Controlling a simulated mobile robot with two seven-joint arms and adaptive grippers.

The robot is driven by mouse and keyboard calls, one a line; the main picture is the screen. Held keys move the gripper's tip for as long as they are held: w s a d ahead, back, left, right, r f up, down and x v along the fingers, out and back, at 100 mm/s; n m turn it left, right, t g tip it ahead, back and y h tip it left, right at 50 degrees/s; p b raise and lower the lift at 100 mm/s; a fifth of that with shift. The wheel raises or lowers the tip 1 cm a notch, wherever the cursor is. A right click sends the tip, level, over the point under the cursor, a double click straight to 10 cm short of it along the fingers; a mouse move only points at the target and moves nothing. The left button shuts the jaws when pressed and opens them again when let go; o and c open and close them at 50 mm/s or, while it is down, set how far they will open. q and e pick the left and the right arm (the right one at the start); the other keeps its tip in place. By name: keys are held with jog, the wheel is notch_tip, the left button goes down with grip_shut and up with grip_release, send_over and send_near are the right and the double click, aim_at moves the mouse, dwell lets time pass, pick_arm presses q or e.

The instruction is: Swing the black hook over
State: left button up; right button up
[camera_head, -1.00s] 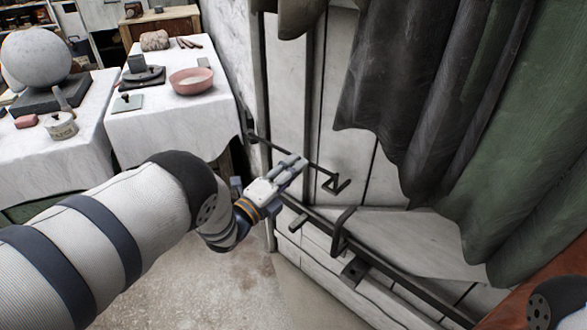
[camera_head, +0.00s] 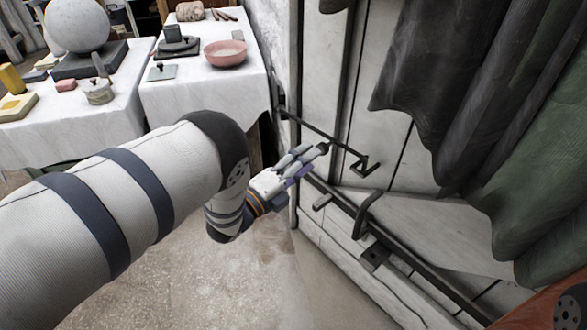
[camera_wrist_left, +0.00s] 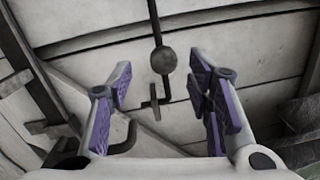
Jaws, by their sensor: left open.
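The black hook (camera_head: 345,150) is a thin rod that runs from a mount by the wall edge, across the white planks, to a bent end. In the left wrist view the rod (camera_wrist_left: 156,25) comes down from the top. It carries a dark round knob (camera_wrist_left: 163,60), and its bent end (camera_wrist_left: 156,106) is below. My left gripper (camera_head: 309,154) is beside the rod near the knob. In the left wrist view its purple-padded fingers (camera_wrist_left: 163,88) are open, with the knob and bent end showing between them. I cannot tell whether they touch. My right gripper is out of view.
Below the hook are a black bar with a bracket (camera_head: 362,215) and a pale ledge (camera_head: 440,235). Dark and green curtains (camera_head: 450,90) hang at right. Cloth-covered tables with a pink bowl (camera_head: 226,55) and a white sphere (camera_head: 77,25) stand at left. The floor below is clear.

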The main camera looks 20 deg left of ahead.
pick_arm(q)
jog(key=v, duration=0.6)
jog(key=shift+s, duration=0.2)
jog(key=shift+a, duration=0.1)
